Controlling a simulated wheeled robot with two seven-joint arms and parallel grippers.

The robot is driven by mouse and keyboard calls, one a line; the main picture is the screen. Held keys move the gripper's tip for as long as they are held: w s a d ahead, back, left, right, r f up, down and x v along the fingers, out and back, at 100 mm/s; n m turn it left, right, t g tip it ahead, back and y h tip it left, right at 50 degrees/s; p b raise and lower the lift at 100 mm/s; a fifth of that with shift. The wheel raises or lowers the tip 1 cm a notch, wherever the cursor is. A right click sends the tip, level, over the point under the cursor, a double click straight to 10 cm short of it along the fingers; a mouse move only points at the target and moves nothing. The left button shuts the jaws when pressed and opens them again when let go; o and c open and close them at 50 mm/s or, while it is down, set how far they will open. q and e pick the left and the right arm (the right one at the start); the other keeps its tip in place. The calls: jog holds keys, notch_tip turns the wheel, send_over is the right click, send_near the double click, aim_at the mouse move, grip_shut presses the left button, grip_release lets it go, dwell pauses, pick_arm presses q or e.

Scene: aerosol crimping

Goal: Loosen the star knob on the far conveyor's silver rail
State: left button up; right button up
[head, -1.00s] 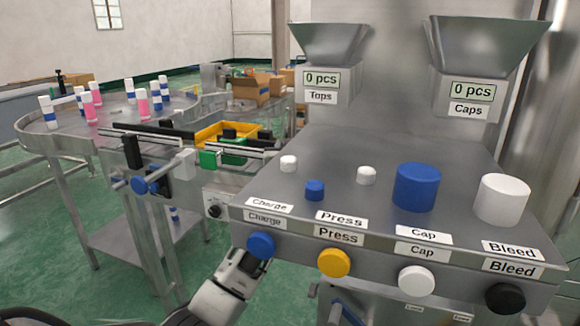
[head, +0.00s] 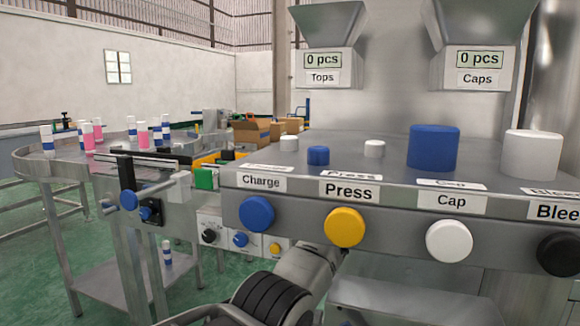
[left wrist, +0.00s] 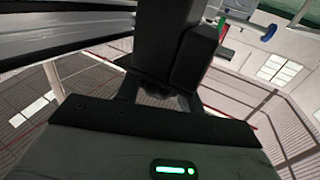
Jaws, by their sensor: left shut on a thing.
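My left gripper (left wrist: 165,85) shows in the left wrist view, its dark fingers shut beside silver rails (left wrist: 60,38). The thing between them is mostly hidden by the fingers; by its place at the rail it appears to be the star knob, but its shape cannot be made out. In the head view an arm of mine runs below the button panel and its gripper is hidden there. The near conveyor's rail (head: 160,187) carries blue knobs (head: 128,200) at left, with no gripper on them. My right gripper is not in view.
The button panel (head: 300,205) with blue, yellow, white and black buttons overhangs the arm closely. Caps stand on its top, below two hoppers (head: 330,68). White, blue and pink cans (head: 88,137) stand on the round table at left. Green floor is open at lower left.

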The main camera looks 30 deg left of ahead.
pick_arm(q)
jog(key=shift+n+g, duration=0.5)
jog(key=shift+g, duration=0.3)
jog(key=o, duration=1)
